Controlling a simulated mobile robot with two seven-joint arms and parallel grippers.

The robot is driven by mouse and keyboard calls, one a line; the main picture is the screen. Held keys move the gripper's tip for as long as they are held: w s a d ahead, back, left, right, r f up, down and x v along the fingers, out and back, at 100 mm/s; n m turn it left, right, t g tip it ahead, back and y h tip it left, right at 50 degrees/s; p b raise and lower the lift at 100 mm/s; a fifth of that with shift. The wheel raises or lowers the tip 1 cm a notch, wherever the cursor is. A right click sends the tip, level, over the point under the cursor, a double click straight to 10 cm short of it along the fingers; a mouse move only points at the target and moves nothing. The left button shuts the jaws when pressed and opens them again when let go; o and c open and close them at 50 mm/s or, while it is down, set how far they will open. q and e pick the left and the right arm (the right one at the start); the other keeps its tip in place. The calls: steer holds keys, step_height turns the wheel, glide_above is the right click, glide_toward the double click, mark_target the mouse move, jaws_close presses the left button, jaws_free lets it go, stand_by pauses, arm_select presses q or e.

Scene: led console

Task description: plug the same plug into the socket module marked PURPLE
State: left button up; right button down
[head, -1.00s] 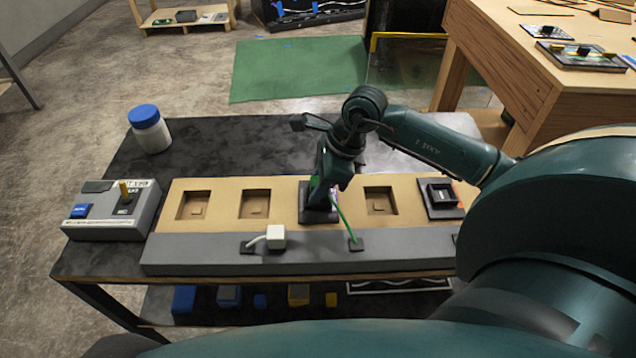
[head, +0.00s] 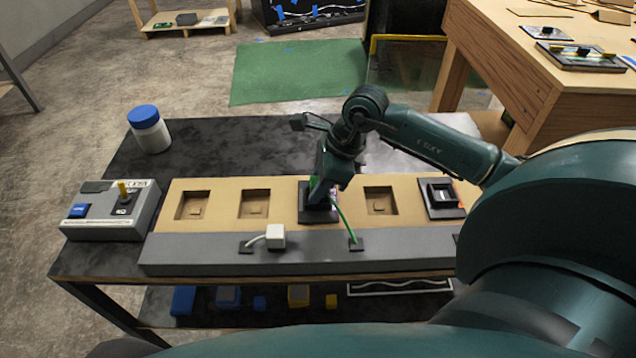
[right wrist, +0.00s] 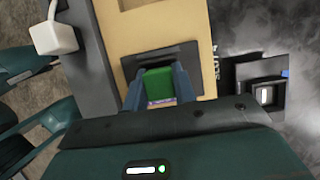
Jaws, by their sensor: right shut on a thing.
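The green plug (right wrist: 160,86) is between the fingers of my right gripper (right wrist: 158,92), which is shut on it. In the head view the right gripper (head: 318,200) points down at the dark socket module (head: 309,214) in the middle bay of the console. The plug is at that module's socket; how deep it sits is hidden by the fingers. A green cable (head: 344,220) runs from it to the grey front strip. A small purple patch shows beside the fingers on the module. My left gripper is not in view.
The wooden console (head: 226,221) has several empty recesses and another dark module (head: 441,199) at the right end. A white plug (head: 276,236) rests on the grey strip (head: 200,254). A switch box (head: 112,212) and a blue-lidded jar (head: 150,130) stand at left.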

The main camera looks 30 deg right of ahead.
steer(key=shift+s+f+b, duration=0.3)
steer(key=shift+f+b, duration=0.2)
steer(key=shift+f, duration=0.35)
steer(key=c, duration=1.2)
jaws_free()
steer(key=c, duration=0.3)
steer(key=shift+o, duration=1.2)
steer(key=shift+w+r+p, duration=0.2)
steer(key=shift+r+p, duration=0.45)
steer(key=shift+r, duration=0.2)
steer(key=shift+o, duration=1.3)
steer(key=shift+r, duration=0.3)
steer(key=shift+w+r+p, duration=0.1)
steer(key=shift+r+p, duration=0.95)
steer(key=shift+r, duration=0.7)
steer(key=shift+r+p, duration=0.45)
steer(key=shift+r, duration=0.35)
